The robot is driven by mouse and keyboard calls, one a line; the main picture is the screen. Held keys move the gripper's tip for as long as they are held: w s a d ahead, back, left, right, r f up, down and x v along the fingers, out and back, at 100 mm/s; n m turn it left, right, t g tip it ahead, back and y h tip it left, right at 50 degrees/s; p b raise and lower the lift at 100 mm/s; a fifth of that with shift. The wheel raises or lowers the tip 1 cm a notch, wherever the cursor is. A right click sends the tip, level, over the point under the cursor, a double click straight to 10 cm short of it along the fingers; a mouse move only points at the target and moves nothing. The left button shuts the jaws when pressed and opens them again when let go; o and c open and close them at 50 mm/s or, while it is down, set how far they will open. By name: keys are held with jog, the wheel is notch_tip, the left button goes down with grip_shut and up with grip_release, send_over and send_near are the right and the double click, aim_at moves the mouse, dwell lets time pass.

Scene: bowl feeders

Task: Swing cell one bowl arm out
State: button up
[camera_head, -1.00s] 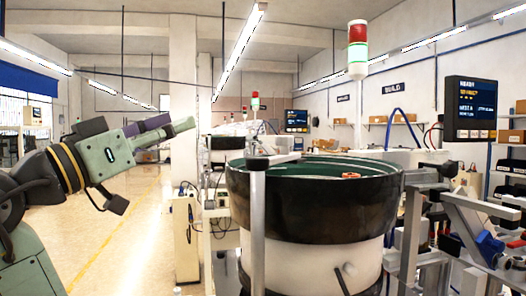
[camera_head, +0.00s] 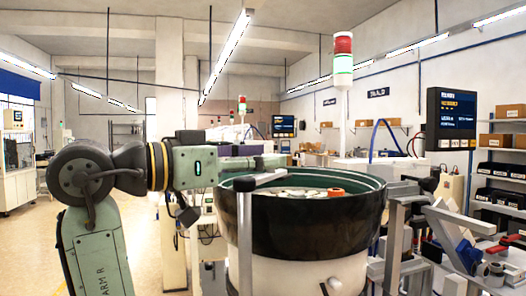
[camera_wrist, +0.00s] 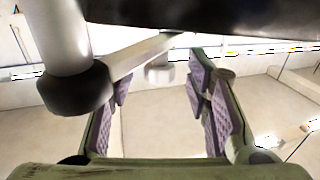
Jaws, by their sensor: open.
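The bowl feeder (camera_head: 310,225) has a black outer wall and a green inside, with white rings and an orange-red piece in it. A silver bowl arm (camera_head: 262,179) lies level at its near left rim, on top of an upright silver post (camera_head: 245,245). My gripper (camera_head: 282,160) is level, just behind and above that bar's left end. In the wrist view my gripper (camera_wrist: 160,82) is open, purple pads apart, with nothing held. The bar (camera_wrist: 140,53) runs from a post with a black collar (camera_wrist: 75,88) towards the fingertips. I cannot tell whether it is between the pads.
The black bowl wall (camera_wrist: 200,15) is close above the fingers in the wrist view. Silver brackets with a blue part (camera_head: 458,245) stand right of the bowl. A screen (camera_head: 451,120) and a signal tower (camera_head: 343,75) rise behind. The left floor is clear.

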jog(key=shift+w+d, duration=0.2)
jog(key=shift+d, duration=0.2)
jog(key=shift+c, duration=0.3)
grip_shut()
dwell(0.4)
